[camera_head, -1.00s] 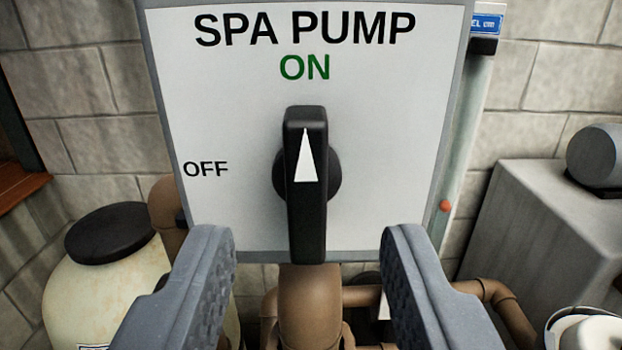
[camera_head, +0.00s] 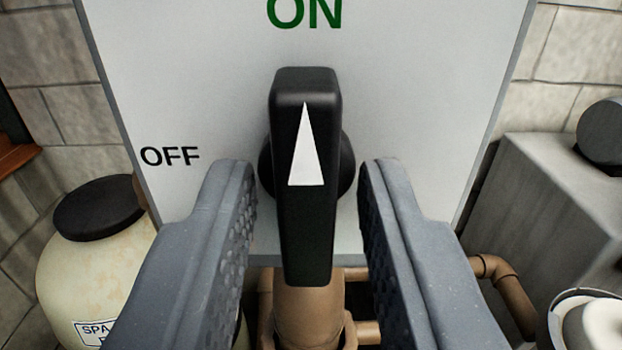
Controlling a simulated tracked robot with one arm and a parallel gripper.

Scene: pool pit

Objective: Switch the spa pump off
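The spa pump switch panel (camera_head: 420,60) is a light grey board filling the upper middle of the view. Its black rotary handle (camera_head: 307,235) stands upright, and its white arrow (camera_head: 306,155) points up at the green ON label (camera_head: 304,12). The OFF label (camera_head: 170,156) is to the left of the handle. My gripper (camera_head: 307,180) is open, with one grey finger on each side of the handle's lower half. Gaps show between both fingers and the handle, so it is not gripped.
A cream tank (camera_head: 90,270) with a black lid stands at lower left. Brown pipes (camera_head: 310,315) run below the panel. A grey block (camera_head: 545,210) with a dark rounded part on top is at right. A white round container (camera_head: 590,325) is at lower right.

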